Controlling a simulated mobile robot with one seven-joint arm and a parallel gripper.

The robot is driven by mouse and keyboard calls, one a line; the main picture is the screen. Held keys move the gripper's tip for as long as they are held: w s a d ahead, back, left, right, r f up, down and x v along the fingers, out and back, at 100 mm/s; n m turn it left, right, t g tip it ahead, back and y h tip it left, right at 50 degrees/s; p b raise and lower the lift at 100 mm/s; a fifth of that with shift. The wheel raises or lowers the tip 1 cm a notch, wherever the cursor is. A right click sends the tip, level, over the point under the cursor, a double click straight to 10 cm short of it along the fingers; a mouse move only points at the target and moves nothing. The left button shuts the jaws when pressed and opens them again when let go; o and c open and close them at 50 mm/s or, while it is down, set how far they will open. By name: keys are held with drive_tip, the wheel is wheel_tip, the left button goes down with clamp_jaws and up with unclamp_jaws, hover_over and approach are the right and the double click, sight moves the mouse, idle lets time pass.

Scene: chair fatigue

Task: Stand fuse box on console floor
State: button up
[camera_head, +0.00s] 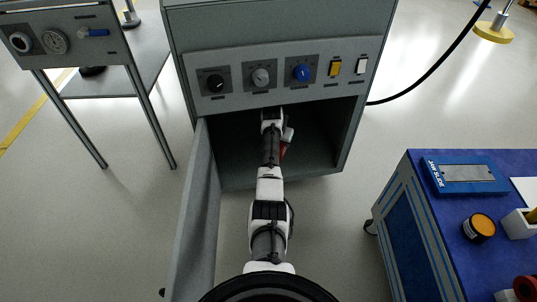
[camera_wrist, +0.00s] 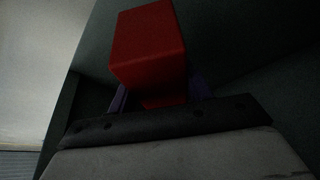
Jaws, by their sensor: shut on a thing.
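The red fuse box (camera_wrist: 148,48) shows in the wrist view, held in front of my gripper (camera_wrist: 152,100). My gripper is shut on it; the purple-grey fingers show at its sides. In the head view my arm reaches into the open console, and only a small red part of the fuse box (camera_head: 283,150) shows beside my gripper (camera_head: 280,146). The console floor (camera_head: 310,170) is dark and partly hidden by my arm. I cannot tell whether the fuse box touches the floor.
The console door (camera_head: 200,220) stands open left of my arm. A panel with knobs and switches (camera_head: 285,74) is above the opening. A blue-topped cart (camera_head: 440,225) with a blue case (camera_head: 465,175) stands at right. A grey bench (camera_head: 75,45) stands at left.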

drive_tip(key=a+f+b, duration=0.1)
drive_tip(key=f, duration=0.1)
drive_tip(key=a+f+b, duration=0.1)
drive_tip(key=f, duration=0.1)
drive_tip(key=a+f+b, duration=0.2)
drive_tip(key=f, duration=0.1)
drive_tip(key=shift+a+f, duration=0.1)
drive_tip(key=shift+a, duration=0.05)
drive_tip(key=o, duration=1.2)
